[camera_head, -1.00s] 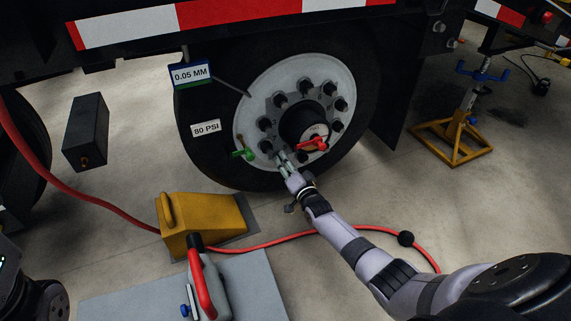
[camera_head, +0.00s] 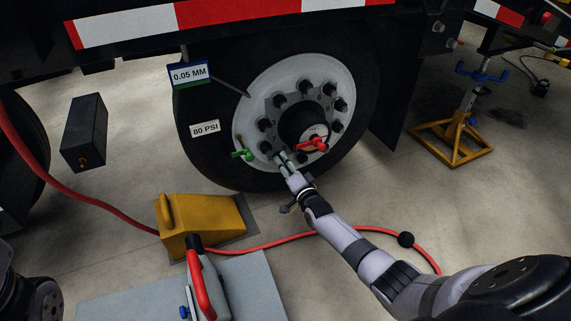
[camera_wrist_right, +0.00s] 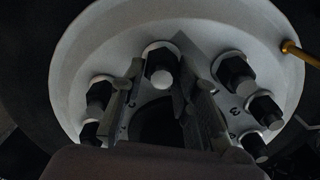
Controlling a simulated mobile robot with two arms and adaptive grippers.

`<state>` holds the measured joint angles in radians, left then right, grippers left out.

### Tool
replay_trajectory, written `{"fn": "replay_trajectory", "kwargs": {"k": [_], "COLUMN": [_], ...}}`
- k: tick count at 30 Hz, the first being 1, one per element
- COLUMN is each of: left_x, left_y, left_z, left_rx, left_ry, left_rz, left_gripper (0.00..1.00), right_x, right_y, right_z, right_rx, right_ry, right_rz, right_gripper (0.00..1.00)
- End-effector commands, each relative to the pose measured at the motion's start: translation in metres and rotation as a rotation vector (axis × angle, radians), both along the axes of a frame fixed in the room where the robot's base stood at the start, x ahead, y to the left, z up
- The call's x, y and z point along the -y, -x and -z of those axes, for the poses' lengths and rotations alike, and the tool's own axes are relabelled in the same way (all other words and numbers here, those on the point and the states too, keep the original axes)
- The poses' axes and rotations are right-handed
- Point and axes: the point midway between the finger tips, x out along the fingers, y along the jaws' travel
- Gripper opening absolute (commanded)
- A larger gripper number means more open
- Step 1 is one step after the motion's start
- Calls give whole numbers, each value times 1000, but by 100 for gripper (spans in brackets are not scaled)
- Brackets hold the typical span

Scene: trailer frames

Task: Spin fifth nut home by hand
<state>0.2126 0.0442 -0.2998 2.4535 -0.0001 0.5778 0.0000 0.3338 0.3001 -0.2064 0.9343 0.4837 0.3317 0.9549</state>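The wheel hub (camera_head: 252,110) is pale grey, with several dark nuts on studs in a ring around a black centre cap (camera_head: 303,124). My right gripper (camera_head: 280,157) reaches the lower left of this ring. In the right wrist view my right gripper's fingers (camera_wrist_right: 160,85) stand apart on either side of one dark nut (camera_wrist_right: 160,62) with a light stud end. The nut nearly fills the gap between the tips; whether they press on it I cannot tell. Other nuts, such as one at the left (camera_wrist_right: 99,92), sit to both sides. My left gripper is out of view.
A green clip (camera_head: 243,154) and a red valve-like handle (camera_head: 314,145) sit by the hub. A yellow chock (camera_head: 226,212) stands at the tyre (camera_head: 205,155). A red hose (camera_head: 340,229) crosses the floor below my right arm. A yellow jack stand (camera_head: 455,150) is at the right.

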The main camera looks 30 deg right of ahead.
Motion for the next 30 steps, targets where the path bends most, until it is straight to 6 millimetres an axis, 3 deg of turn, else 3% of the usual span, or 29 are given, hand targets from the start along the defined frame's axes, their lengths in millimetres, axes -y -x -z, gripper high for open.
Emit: {"fn": "replay_trajectory", "kwargs": {"k": [8,20,25,30], "left_x": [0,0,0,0], "left_y": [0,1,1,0], "left_z": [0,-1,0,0], "left_rx": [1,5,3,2], "left_ry": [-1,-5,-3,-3], "left_rz": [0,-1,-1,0], "left_gripper": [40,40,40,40], "right_x": [0,0,-1,-4], "right_y": [1,5,26,61], "right_z": [2,1,1,2], "right_rx": [-5,-1,-2,-4], "right_ry": [1,0,0,0], "right_rz": [0,0,1,0], "right_gripper": [47,48,48,48]}}
